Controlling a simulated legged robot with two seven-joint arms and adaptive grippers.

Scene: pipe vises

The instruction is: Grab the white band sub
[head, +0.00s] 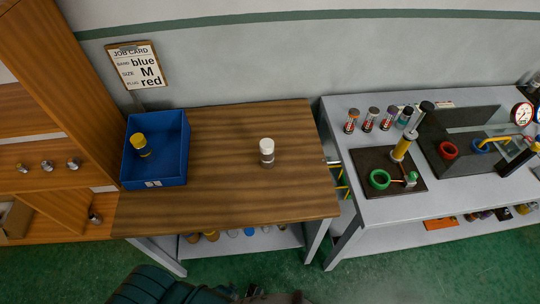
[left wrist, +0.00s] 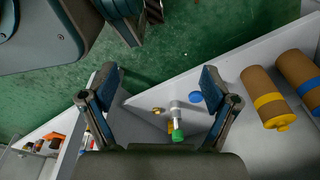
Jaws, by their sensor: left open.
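A small upright piece with a white upper part and a greyish lower end (head: 267,152) stands on the wooden tabletop, right of its middle; it looks like the white band sub. My left gripper (left wrist: 158,92) is open in the left wrist view, its two fingers wide apart with nothing held. Below and beyond it are a white shelf and green floor, and the white piece is not seen there. A silver fitting with a green end (left wrist: 177,122) shows between the fingers, apart from them. My right gripper is not in view.
A blue bin (head: 181,137) holding a yellow-topped piece (head: 140,146) stands at the wooden table's left. A grey bench (head: 376,211) with vises stands right, across a gap. Brown cylinders (left wrist: 266,97) lie beside my left gripper. The tabletop around the white piece is clear.

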